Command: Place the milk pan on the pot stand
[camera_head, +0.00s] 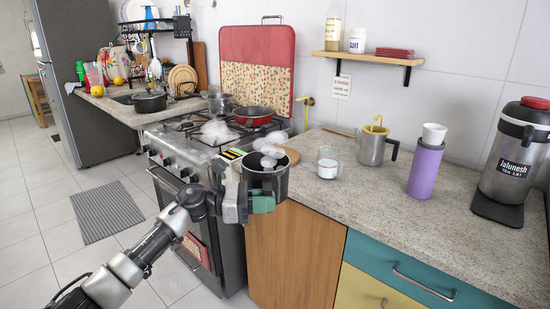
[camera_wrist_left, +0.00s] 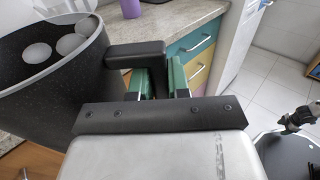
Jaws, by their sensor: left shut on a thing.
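The milk pan (camera_head: 268,184) is a dark, deep pan held up near the counter's left front corner. In the left wrist view the milk pan (camera_wrist_left: 45,100) fills the left side, with several white egg-like balls inside. My left gripper (camera_head: 250,202) is shut on its handle; its green fingers (camera_wrist_left: 163,80) clasp the black handle in the wrist view. The pan looks roughly upright. A round wooden piece (camera_head: 292,155), possibly the pot stand, shows on the counter just behind the pan and is partly hidden by it. My right gripper is not in view.
A glass mug (camera_head: 328,162), metal pot (camera_head: 372,147), purple bottle (camera_head: 425,172) and large dispenser (camera_head: 515,150) stand along the counter (camera_head: 380,215). The stove (camera_head: 195,140) with a red pan (camera_head: 253,117) is at left. The counter's front middle is clear.

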